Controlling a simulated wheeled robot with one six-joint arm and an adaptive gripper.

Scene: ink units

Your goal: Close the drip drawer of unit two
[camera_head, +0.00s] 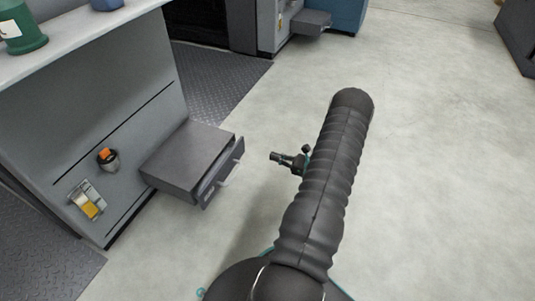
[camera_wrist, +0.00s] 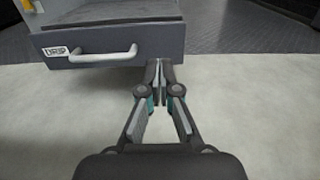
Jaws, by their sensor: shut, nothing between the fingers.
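A dark grey drip drawer (camera_head: 189,157) sticks out of the side of a grey ink unit (camera_head: 95,120) at the left in the head view. In the wrist view the drawer front (camera_wrist: 155,44) fills the upper left, with a light bar handle (camera_wrist: 103,54) and a label reading DRIP. My gripper (camera_head: 276,157) is to the right of the drawer front in the head view, with a gap between them. In the wrist view my gripper (camera_wrist: 159,68) is shut and empty, its tips near the lower right part of the drawer front. I cannot tell whether they touch it.
A second unit with its own drawer (camera_head: 310,22) protruding stands at the back. A green container (camera_head: 20,30) sits on the near unit's top. An orange knob (camera_head: 106,155) and a yellow switch (camera_head: 90,207) are on its side. The floor to the right is clear.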

